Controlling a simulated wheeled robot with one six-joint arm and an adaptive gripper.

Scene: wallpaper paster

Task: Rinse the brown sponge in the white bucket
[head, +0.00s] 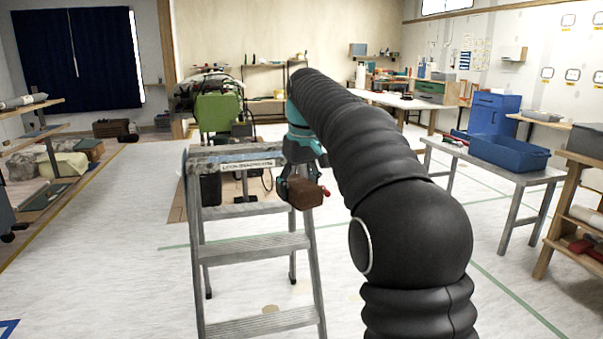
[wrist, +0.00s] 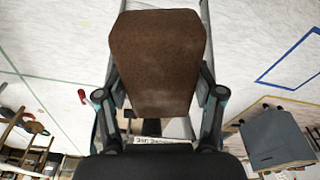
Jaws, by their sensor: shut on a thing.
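The brown sponge (head: 305,193) is a brown block in my gripper (head: 298,178), beside the right side of the ladder's top. In the wrist view the sponge (wrist: 157,60) fills the upper middle, with a finger of my gripper (wrist: 158,92) on each side of it. My gripper is shut on the sponge. In the head view the sponge is held up in the air, clear of the floor. I cannot make out a white bucket in either view.
A grey stepladder (head: 250,243) stands right by my gripper. A blue tub (head: 510,152) sits on a grey table (head: 470,155) at the right. A green machine (head: 218,112) stands behind the ladder. The pale floor (head: 120,220) at the left is open.

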